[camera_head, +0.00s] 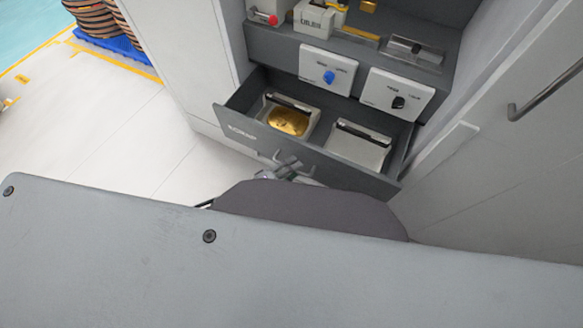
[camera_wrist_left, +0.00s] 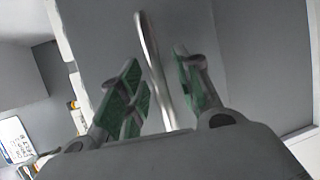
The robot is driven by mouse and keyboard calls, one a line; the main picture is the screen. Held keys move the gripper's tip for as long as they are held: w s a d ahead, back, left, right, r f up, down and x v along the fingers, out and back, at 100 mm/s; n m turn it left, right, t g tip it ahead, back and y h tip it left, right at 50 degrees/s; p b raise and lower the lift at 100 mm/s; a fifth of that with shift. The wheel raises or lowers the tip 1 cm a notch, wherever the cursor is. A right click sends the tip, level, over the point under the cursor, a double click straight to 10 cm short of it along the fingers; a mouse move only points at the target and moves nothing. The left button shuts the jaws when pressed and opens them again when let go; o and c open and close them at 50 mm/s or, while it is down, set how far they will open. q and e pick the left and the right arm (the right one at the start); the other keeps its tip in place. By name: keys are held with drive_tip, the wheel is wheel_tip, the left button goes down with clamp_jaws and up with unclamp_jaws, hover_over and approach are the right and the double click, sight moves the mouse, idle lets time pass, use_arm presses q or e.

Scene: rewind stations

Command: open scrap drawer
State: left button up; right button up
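The grey scrap drawer (camera_head: 242,133), lettered SCRAP on its front, stands pulled out from the station in the head view. Inside are two pale bins. The left bin (camera_head: 312,112) holds gold-coloured material, and the right bin (camera_head: 358,150) looks empty. My left gripper (camera_head: 283,165) is at the drawer front, partly hidden behind my own body. In the left wrist view its green-padded fingers (camera_wrist_left: 160,85) are apart, with the metal bar handle (camera_wrist_left: 150,45) between them and gaps showing beside the bar. My right gripper is not in view.
Above the drawer are two white panels with a blue knob (camera_head: 329,77) and a black knob (camera_head: 398,102). A shelf above holds small devices. A white cabinet door with a bar handle (camera_head: 545,92) stands at the right. The floor (camera_head: 90,125) at the left is clear.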

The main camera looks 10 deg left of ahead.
use_arm(q)
drive_tip(key=shift+s+a, duration=0.1)
drive_tip(key=v, duration=1.1)
drive_tip(key=shift+s+a, duration=0.2)
idle(0.8)
